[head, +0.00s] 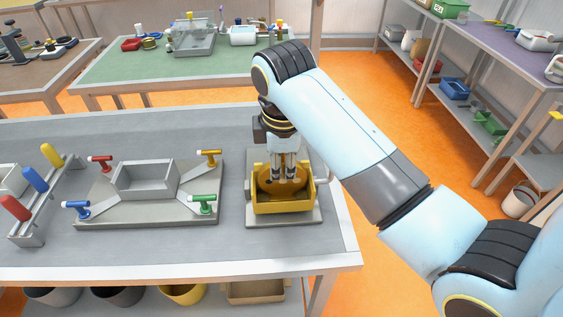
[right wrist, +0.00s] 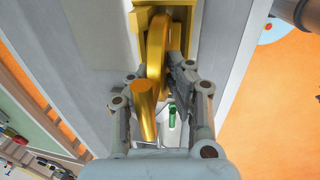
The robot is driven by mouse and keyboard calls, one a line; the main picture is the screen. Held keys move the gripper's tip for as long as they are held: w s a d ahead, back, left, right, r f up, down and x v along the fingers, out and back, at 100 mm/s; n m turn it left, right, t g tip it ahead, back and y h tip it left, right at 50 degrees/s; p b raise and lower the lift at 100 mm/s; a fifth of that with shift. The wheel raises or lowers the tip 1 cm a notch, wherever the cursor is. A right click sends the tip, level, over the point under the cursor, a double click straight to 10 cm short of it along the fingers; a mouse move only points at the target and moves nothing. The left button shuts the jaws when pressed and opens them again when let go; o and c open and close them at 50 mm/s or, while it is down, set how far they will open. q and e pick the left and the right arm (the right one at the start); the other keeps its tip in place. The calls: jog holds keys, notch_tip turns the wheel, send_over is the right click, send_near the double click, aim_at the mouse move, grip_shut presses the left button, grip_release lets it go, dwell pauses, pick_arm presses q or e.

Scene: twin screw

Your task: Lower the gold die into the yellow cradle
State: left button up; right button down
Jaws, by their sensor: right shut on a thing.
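The gold die (head: 268,187) is a round disc with a stubby cylinder on it, seen nearly edge-on in the right wrist view (right wrist: 155,45). My right gripper (head: 286,178) points down and is shut on the die. The yellow cradle (head: 283,206) is an open-topped box on a grey plate near the table's right end; part of it shows at the top of the right wrist view (right wrist: 197,18). The die is at the cradle's opening, its lower part behind the front wall. I cannot tell whether it touches the cradle floor. My left gripper is not in view.
Left of the cradle, a grey fixture (head: 147,188) carries an open box and red, gold, blue and green handled clamps. A rack (head: 47,193) with coloured handles stands further left. The table's right edge is close to the cradle; several bins sit below the front edge.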

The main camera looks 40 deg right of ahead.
jog(key=shift+f, duration=0.4)
jog(key=c, duration=1.2)
grip_release()
jog(key=shift+f, duration=0.1)
jog(key=r, duration=0.5)
jog(key=s+r, duration=0.1)
jog(key=r, duration=0.1)
jog(key=shift+a+r, duration=0.25)
jog(key=shift+a, duration=0.1)
